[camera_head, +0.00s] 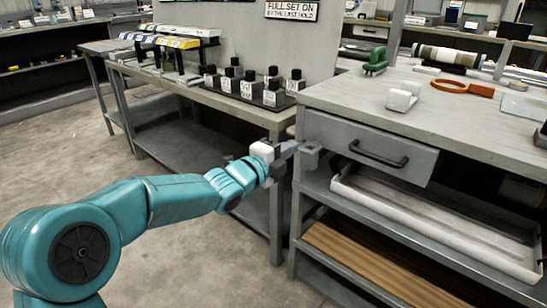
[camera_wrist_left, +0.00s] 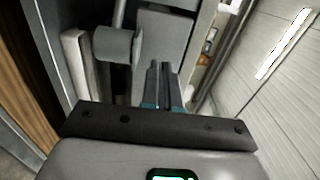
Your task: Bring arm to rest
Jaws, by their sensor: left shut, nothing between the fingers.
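My left arm is teal and reaches in from the left in the head view. Its gripper (camera_head: 291,148) is at the front left corner of the right workbench (camera_head: 335,92), in front of the bench and left of its drawer (camera_head: 362,147). In the left wrist view the two fingers (camera_wrist_left: 161,72) lie together with nothing between them. A small grey block (camera_head: 310,155) shows just right of the fingertips; I cannot tell whether they touch. My right gripper is not in view.
The drawer has a black handle (camera_head: 379,154). Below it are a white tray (camera_head: 430,220) and a brown board (camera_head: 350,252). A green tool (camera_head: 375,63) and orange ring (camera_head: 462,88) lie on top. Black-capped blocks (camera_head: 272,93) stand on the back bench. The floor (camera_head: 200,255) is clear.

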